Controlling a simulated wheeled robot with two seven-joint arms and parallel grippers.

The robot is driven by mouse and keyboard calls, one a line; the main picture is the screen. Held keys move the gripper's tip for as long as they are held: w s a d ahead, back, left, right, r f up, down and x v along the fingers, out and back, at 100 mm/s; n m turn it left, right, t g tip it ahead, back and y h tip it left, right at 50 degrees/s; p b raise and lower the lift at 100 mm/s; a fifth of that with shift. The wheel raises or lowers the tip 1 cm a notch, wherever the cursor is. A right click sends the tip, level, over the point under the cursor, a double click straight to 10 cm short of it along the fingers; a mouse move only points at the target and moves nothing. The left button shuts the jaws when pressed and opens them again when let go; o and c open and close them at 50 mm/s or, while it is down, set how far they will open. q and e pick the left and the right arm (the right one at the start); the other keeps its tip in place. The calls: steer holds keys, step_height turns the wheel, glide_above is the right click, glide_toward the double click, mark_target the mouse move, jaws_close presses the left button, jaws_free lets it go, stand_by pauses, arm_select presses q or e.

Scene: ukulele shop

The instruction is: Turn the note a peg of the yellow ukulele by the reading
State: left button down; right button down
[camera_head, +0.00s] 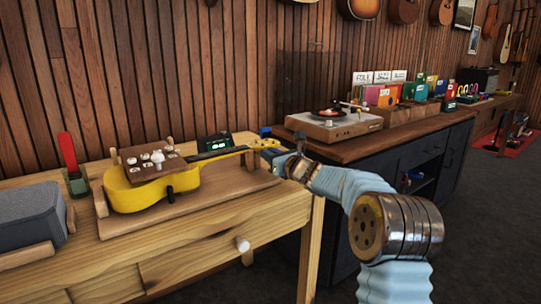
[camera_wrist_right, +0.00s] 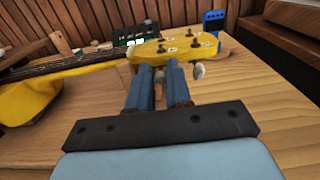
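The yellow ukulele (camera_head: 168,188) lies on its back on a wooden cradle board (camera_head: 215,198), with its neck pointing right. A small dark tuner with a green-lit display (camera_head: 215,143) stands behind the neck; its reading is too small to make out. My right gripper (camera_head: 285,158) is at the headstock (camera_wrist_right: 205,48). In the right wrist view, its two blue fingers (camera_wrist_right: 160,72) are close together at the headstock's near edge. One pale peg knob shows between them; contact is unclear. Another pale peg knob (camera_wrist_right: 199,72) is just right of them. The headstock's small labels are unreadable. My left gripper is out of view.
A wooden block with pegs (camera_head: 150,163) sits over the ukulele's body. A grey speaker (camera_head: 25,214) and a red-handled item (camera_head: 68,155) are at the table's left. A blue item (camera_wrist_right: 213,18) is behind the headstock. A turntable (camera_head: 335,122) stands on the counter behind.

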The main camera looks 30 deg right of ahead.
steer(key=shift+f+n+b, duration=0.25)
steer(key=shift+n+b, duration=0.25)
steer(key=shift+b, duration=0.45)
steer(key=n+b, duration=0.3)
steer(key=shift+b, duration=0.35)
steer(key=shift+a+r+n+b, duration=0.1)
steer(key=shift+n+b, duration=1.5)
steer(key=shift+n, duration=0.4)
steer(key=c, duration=1.3)
jaws_free()
